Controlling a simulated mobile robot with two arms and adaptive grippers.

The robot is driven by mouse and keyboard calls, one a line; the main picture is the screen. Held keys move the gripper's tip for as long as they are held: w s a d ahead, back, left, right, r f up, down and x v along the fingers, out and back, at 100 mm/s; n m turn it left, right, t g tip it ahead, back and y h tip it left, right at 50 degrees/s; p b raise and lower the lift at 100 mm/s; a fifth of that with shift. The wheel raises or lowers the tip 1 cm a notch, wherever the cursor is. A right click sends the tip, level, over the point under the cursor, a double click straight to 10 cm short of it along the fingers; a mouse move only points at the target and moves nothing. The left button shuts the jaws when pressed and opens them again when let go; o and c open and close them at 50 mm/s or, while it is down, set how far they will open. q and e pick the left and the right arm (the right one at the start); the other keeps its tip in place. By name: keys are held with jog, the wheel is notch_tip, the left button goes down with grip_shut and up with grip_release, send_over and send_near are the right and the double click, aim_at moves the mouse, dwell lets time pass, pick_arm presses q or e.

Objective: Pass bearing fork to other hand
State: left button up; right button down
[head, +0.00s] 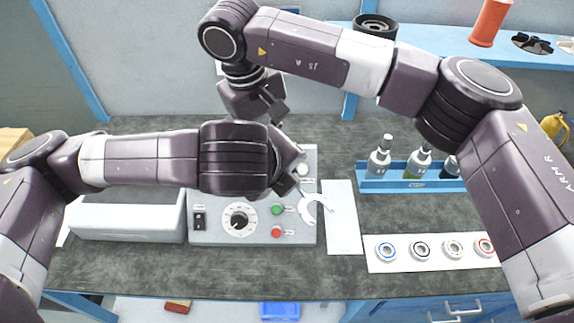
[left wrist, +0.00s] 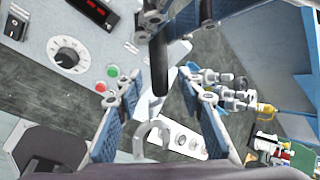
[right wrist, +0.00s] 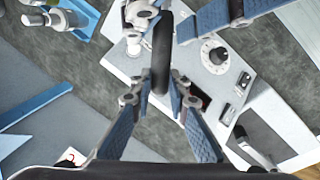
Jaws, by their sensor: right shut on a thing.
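The bearing fork (head: 317,208) is pale grey with an open C-shaped end. In the head view that end shows over the right edge of the control box, just beyond my left wrist; its other end is hidden. In the left wrist view the fork (left wrist: 153,138) hangs between the finger sides. My left gripper (left wrist: 157,96) has its fingers spread apart, with no clear contact on the fork. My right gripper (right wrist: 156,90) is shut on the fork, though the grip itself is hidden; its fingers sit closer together. In the head view my left wrist covers both sets of fingertips.
The control box (head: 255,232) with a dial and buttons lies beneath the grippers. A white plate (head: 342,225) is right of it. A strip (head: 440,257) of several bearings and a blue bottle rack (head: 400,183) stand further right.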

pick_arm(q)
grip_shut()
pick_arm(e)
jog(key=c, duration=1.8)
grip_release()
jog(key=shift+o, duration=0.2)
